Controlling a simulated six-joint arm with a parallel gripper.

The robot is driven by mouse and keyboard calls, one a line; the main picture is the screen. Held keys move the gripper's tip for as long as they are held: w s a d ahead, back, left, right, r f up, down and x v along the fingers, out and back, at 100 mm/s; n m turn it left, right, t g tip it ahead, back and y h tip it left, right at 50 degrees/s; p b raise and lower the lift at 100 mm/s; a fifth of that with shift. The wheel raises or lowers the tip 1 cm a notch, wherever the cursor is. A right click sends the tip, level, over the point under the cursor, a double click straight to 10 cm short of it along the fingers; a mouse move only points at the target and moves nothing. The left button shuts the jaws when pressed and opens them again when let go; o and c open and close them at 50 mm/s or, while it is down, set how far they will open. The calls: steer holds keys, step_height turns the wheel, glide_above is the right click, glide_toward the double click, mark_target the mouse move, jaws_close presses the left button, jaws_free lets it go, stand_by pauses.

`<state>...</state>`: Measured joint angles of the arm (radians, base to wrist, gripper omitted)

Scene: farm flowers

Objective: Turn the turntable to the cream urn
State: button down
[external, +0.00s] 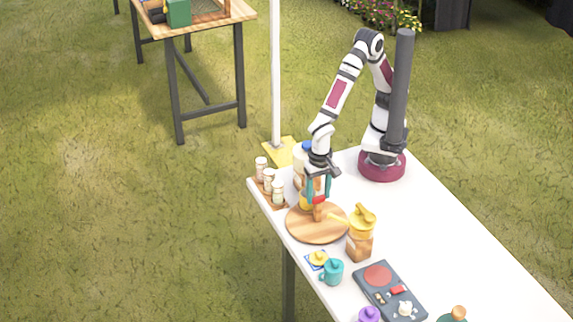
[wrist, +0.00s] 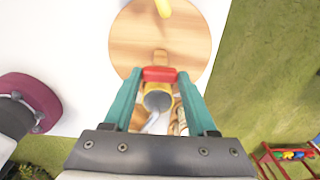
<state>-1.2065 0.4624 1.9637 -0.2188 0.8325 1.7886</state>
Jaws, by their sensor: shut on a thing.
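The turntable (external: 300,229) is a round wooden disc near the table's left end; it also shows in the wrist view (wrist: 188,43). A yellow pointer (external: 339,219) lies on its right side, and its yellow tip shows at the top of the wrist view (wrist: 163,8). A wooden handle with a red part (external: 319,211) stands on the disc. My gripper (wrist: 159,74) has its teal fingers shut on the red part. A cream vessel (external: 300,168), perhaps the urn, stands behind my gripper and is partly hidden.
Several pale jars (external: 269,180) stand on a wooden rack at the left edge. A teal mug (external: 333,272) and a grey panel (external: 390,293) are nearer the front. The table's right side is clear.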

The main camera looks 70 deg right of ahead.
steer(key=shift+c, duration=1)
jaws_free()
step_height(320, 180, up, 16)
steer(key=w+d, duration=0.6)
steer(key=d, duration=0.6)
steer(key=s+d+f+n+y, duration=0.1)
steer(key=s+d+f, duration=0.1)
steer(key=d, duration=0.7)
steer(key=s+d+f+n, duration=0.2)
steer(key=s+d, duration=0.2)
steer(key=d, duration=0.6)
steer(key=shift+s+n+y, duration=0.15)
steer(key=shift+n+y, duration=0.15)
steer(key=shift+y, duration=0.1)
